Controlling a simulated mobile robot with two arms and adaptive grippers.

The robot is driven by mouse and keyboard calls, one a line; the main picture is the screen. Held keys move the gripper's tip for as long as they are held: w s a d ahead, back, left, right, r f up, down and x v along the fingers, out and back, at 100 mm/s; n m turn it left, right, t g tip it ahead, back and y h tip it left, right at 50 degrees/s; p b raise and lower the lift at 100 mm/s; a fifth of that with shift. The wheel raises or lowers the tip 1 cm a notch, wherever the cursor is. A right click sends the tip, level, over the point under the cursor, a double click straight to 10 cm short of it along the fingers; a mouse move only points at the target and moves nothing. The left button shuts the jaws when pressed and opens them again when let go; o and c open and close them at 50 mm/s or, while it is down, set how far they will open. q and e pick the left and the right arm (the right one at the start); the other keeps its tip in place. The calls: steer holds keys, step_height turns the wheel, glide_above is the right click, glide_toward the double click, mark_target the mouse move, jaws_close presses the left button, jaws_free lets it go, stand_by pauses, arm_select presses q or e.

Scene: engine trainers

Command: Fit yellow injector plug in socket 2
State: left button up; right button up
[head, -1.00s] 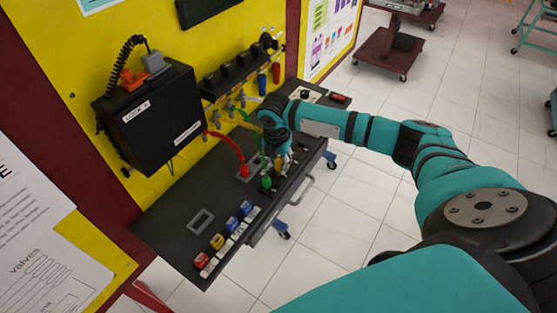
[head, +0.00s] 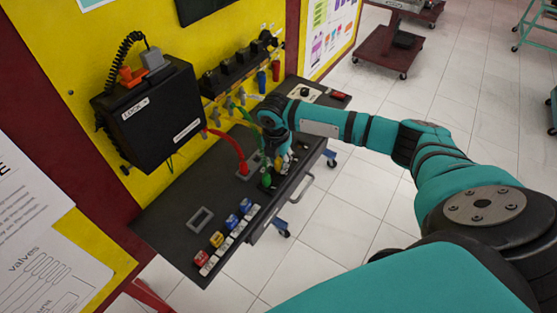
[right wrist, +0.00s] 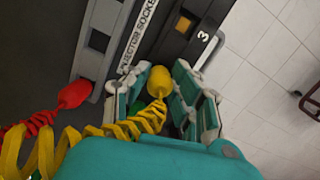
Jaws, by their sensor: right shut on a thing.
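My right gripper (head: 283,158) is low over the front part of the dark bench shelf. In the right wrist view its fingers (right wrist: 163,76) are shut around the yellow injector plug (right wrist: 160,82), whose coiled yellow cable (right wrist: 125,128) trails to the lower left. The plug's tip is hidden. The yellow plug is small and partly covered in the head view (head: 285,164). Dark socket openings beside a label strip (right wrist: 139,38) and the number 3 (right wrist: 202,36) lie just beyond the fingers. I cannot tell which is socket 2 or whether the plug touches one. My left gripper is not in view.
A green plug (head: 267,181) is close beside my right gripper. Several coloured blocks (head: 217,240) line the shelf's front edge. A black box (head: 150,115) hangs on the yellow panel.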

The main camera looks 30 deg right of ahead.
steer(key=shift+f, duration=0.4)
steer(key=o, duration=0.7)
steer(key=r+p, duration=0.1)
steer(key=p, duration=0.1)
steer(key=r+p, duration=0.3)
steer(key=r, duration=0.1)
steer(key=shift+s+a+r+p, duration=0.15)
steer(key=shift+a+r+p, duration=0.1)
steer(key=shift+p, duration=0.15)
step_height(320, 180, up, 2)
steer(key=p, duration=0.2)
steer(key=shift+r+p, duration=0.15)
steer(key=shift+p, duration=0.2)
